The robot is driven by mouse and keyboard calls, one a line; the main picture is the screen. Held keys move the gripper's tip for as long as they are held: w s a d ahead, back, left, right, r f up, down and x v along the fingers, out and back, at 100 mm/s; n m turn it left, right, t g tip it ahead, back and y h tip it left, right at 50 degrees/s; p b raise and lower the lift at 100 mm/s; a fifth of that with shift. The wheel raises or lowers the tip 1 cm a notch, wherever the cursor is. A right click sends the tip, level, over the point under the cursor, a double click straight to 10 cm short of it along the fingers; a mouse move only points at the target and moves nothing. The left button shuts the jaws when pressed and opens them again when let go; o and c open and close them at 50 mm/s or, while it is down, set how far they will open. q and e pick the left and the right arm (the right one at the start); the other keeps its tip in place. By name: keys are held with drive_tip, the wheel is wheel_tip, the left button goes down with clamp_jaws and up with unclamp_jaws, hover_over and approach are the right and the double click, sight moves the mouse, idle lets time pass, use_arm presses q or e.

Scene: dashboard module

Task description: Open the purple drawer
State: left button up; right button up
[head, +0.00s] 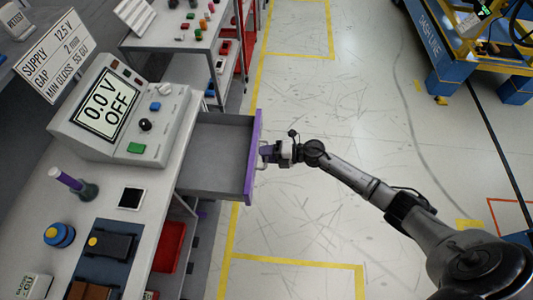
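The purple drawer (254,158) sticks far out from under the workbench on its right side. Its grey inside (215,155) shows from above and looks empty. A pale handle (261,167) sits on the outer face of its purple front. My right gripper (267,153) is at this handle, reaching in from the right, with its fingers around the handle bar. It looks shut on it, though the fingertips are small in the picture. My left gripper is not in view.
A meter reading "0.0 V OFF" (105,105) stands on the workbench (90,205). A red bin (169,247) sits on a lower shelf. A blue and yellow cart (465,50) stands at the upper right.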

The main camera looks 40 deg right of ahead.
drive_tip(key=p+v, duration=0.1)
drive_tip(key=v, duration=1.2)
drive_tip(key=shift+s+d, duration=0.25)
drive_tip(key=shift+d, duration=0.05)
drive_tip(key=shift+r, duration=0.1)
